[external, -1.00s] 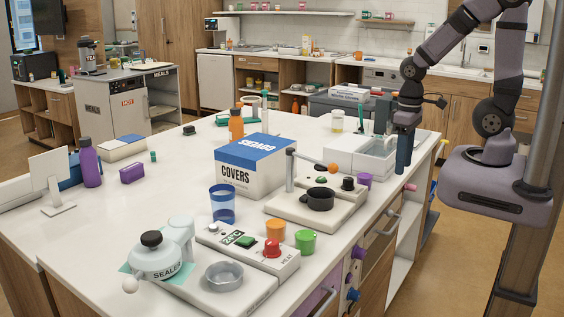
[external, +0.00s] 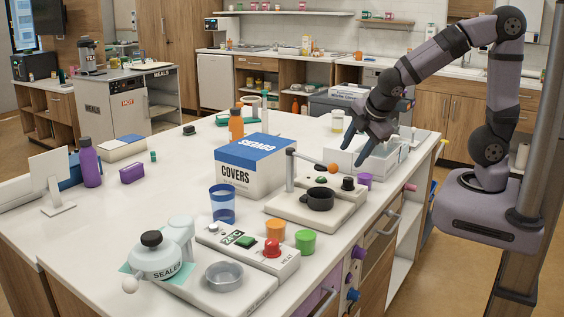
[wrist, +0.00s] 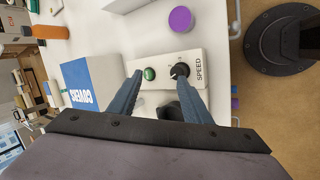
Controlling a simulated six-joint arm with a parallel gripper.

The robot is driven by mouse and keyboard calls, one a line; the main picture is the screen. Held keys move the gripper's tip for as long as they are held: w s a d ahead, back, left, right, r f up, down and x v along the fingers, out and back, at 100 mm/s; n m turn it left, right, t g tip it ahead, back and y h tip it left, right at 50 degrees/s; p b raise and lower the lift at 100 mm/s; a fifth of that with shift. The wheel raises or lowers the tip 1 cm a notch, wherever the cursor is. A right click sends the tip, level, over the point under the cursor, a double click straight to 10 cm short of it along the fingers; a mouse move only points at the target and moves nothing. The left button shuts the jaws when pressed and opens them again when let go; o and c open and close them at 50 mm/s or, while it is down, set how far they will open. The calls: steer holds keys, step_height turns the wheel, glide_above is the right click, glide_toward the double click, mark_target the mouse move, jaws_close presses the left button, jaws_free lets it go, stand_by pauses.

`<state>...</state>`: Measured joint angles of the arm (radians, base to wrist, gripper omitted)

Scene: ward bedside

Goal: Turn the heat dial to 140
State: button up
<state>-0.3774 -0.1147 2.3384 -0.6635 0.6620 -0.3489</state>
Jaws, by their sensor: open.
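The heat dial (external: 271,247) is a red knob on a white control unit (external: 262,262) in the external view, with the word HEAT beside it. A green button (external: 245,242) and a small display (external: 232,237) share that unit; the reading is too small to be sure of. My gripper (external: 353,152) is open and empty, above the counter behind the dial, far from it. In the wrist view my gripper (wrist: 166,92) has both blue fingers spread over another unit with a green button (wrist: 150,74) and a black SPEED knob (wrist: 180,71). The heat dial is not visible there.
The stirrer unit (external: 300,208) with a black cup stands between my gripper and the heat unit. The counter's left middle (external: 150,205) is clear.

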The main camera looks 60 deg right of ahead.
steer(key=w+a+r+n+t+y+b, duration=0.2)
steer(key=w+a+r+n+t+b, duration=0.15)
steer(key=a+n, duration=0.45)
steer(key=w+a+r+n+t+y+b, duration=0.1)
steer(key=w+a+r+n+t+b, duration=0.25)
steer(key=a, duration=0.55)
steer(key=n+y, duration=0.3)
steer(key=n, duration=1.1)
glide_toward(275, 242)
steer(key=w+f, duration=0.2)
steer(key=w, duration=0.1)
steer(key=shift+t, duration=0.4)
steer(key=shift+a+p+x, duration=0.2)
steer(key=shift+p+x, duration=0.3)
steer(key=shift+x, duration=1.3)
steer(key=shift+a+p+x, duration=0.25)
steer(key=shift+p+x, duration=0.25)
steer(key=shift+x, duration=1.3)
steer(key=shift+s, duration=0.1)
steer(key=c, duration=1)
